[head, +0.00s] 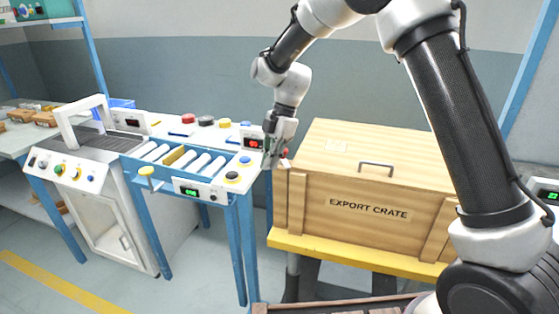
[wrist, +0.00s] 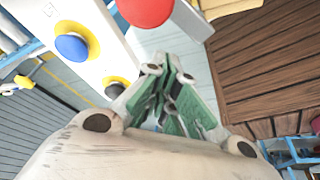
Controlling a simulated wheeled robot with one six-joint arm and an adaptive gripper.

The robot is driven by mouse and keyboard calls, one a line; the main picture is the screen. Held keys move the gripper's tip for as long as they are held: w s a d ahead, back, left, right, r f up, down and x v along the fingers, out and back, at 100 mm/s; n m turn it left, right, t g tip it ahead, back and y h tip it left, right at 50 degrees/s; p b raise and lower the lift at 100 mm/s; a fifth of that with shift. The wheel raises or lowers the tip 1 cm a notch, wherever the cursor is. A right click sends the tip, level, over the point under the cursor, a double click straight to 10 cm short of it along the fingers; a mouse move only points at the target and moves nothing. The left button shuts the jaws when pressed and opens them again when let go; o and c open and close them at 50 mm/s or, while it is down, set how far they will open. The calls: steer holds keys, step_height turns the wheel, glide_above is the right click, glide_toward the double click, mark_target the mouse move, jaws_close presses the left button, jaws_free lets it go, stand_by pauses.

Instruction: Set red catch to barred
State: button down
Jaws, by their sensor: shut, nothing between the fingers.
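My gripper (head: 269,161) is in the gap between the white bench end and the export crate. In the wrist view, my gripper (wrist: 170,70) is shut and empty, with its green-lined fingers together. A red round knob (wrist: 145,10) shows just beyond the fingertips, cut by the top edge; it appears apart from them. In the head view, a small red spot (head: 284,153) beside the gripper may be the same knob. The gripper partly hides that area. I cannot read the catch's setting or any barred mark.
The wooden export crate (head: 368,212) stands right of the gripper on a yellow-edged stand (head: 350,255). The roller bench (head: 190,160) on the left carries several buttons, including a blue one (wrist: 72,47) and a black one (wrist: 115,87) near the gripper.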

steer(key=v, duration=0.9)
steer(key=shift+d+r, duration=0.2)
steer(key=shift+r, duration=0.2)
steer(key=shift+s, duration=0.1)
